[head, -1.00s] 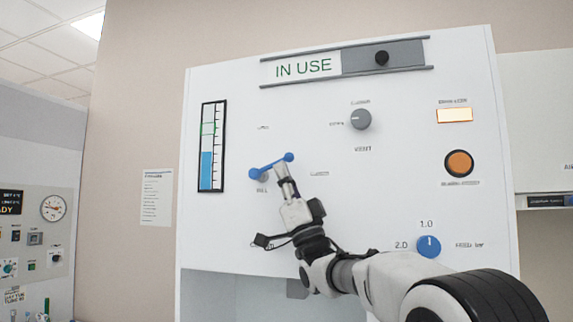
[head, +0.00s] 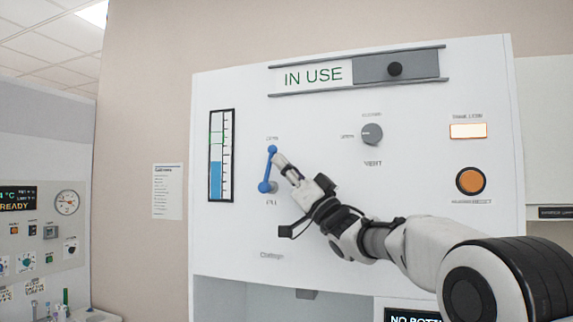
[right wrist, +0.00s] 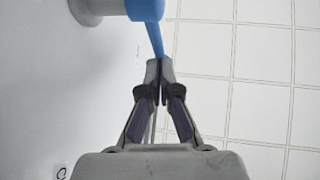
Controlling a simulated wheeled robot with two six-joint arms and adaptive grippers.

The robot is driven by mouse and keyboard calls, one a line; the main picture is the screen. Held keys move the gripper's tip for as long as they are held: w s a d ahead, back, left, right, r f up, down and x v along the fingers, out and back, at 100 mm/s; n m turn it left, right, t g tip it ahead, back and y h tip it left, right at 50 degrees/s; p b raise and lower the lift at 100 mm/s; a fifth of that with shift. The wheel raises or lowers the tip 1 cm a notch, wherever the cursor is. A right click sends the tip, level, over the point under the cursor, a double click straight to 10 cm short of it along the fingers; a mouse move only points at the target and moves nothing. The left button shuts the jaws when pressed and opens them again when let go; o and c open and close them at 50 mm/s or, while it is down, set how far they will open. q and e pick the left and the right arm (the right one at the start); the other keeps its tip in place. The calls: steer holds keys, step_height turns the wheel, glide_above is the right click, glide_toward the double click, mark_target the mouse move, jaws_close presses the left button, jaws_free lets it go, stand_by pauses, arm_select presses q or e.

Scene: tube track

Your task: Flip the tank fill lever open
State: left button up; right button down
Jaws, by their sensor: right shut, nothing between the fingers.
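The blue tank fill lever (head: 268,169) is on the white panel, just right of the level gauge. It stands nearly upright, its round pivot end low and its knob end up close below a small label that seems to read "OPEN" (head: 272,138). My right gripper (head: 278,158) is shut and empty, its fingertips against or very close to the right side of the lever near the knob. In the right wrist view the shut fingertips (right wrist: 160,66) are at the blue lever (right wrist: 155,38); I cannot tell whether they touch. My left gripper is not in view.
The level gauge (head: 221,155) is partly filled with blue. A grey vent knob (head: 372,134), a lit indicator (head: 468,131) and an orange button (head: 471,181) are to the right. The "IN USE" slider (head: 357,70) is above.

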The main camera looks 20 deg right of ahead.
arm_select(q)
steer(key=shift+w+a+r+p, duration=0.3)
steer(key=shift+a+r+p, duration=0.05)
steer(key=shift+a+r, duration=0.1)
arm_select(e)
steer(key=shift+w+a+r, duration=0.35)
steer(key=shift+a+r, duration=0.1)
steer(key=shift+a, duration=0.1)
